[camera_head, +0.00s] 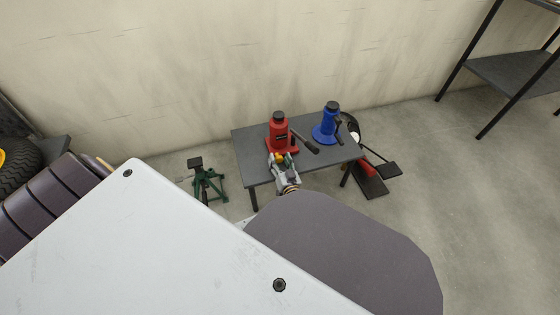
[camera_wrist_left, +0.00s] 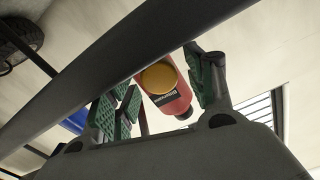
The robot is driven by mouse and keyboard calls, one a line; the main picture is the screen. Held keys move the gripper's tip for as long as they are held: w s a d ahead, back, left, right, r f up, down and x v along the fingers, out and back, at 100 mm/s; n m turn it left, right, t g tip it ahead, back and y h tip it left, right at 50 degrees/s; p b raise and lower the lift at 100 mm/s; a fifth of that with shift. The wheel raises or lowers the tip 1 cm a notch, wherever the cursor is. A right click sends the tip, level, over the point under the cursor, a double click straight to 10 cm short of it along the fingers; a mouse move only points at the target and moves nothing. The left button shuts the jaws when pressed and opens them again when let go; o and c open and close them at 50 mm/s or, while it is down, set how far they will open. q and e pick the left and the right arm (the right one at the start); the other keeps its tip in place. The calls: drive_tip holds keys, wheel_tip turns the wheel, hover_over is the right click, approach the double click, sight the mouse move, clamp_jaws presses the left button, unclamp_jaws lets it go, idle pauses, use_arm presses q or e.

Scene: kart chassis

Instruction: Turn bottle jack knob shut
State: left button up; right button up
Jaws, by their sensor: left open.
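A red bottle jack (camera_head: 279,128) with a black top stands upright on a small grey table (camera_head: 253,166). Its round yellow-orange knob (camera_head: 279,157) is low on the side facing me. My left gripper (camera_head: 283,160) is at this knob. In the left wrist view, the yellow knob (camera_wrist_left: 158,77) and the red jack body (camera_wrist_left: 176,103) appear between the green-padded fingers of the left gripper (camera_wrist_left: 163,84). The fingers are open, with visible gaps to the knob. A dark bar crosses this view and hides part of the scene. My right gripper is not in view.
A blue bottle jack (camera_head: 325,128) stands right of the red one. A dark handle (camera_head: 304,141) lies between them. A green jack stand (camera_head: 206,181) is on the floor at left. A red-and-black item (camera_head: 371,180) is right of the table. A shelf (camera_head: 512,75) stands at right.

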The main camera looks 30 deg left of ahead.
use_arm(q)
drive_tip(key=shift+r, duration=0.1)
wheel_tip(320, 180, up, 10)
idle(1.2)
idle(0.3)
drive_tip(key=shift+s+f, duration=0.1)
drive_tip(key=shift+f, duration=0.1)
drive_tip(key=s+f+m+g+h, duration=0.1)
drive_tip(key=s+f+g+h, duration=0.15)
drive_tip(key=s, duration=0.25)
drive_tip(key=s+f+g+h, duration=0.1)
drive_tip(key=s+g+h, duration=0.1)
drive_tip(key=s+g, duration=0.3)
drive_tip(key=s+d+r+m+h, duration=0.5)
drive_tip(key=s+d+m+h, duration=0.2)
drive_tip(key=s+d+h, duration=0.2)
drive_tip(key=s+d, duration=0.2)
drive_tip(key=s, duration=0.1)
drive_tip(key=shift+s+d+m+g+p, duration=0.2)
drive_tip(key=shift+d+m+g+p, duration=0.1)
drive_tip(key=shift+m+g+p, duration=0.1)
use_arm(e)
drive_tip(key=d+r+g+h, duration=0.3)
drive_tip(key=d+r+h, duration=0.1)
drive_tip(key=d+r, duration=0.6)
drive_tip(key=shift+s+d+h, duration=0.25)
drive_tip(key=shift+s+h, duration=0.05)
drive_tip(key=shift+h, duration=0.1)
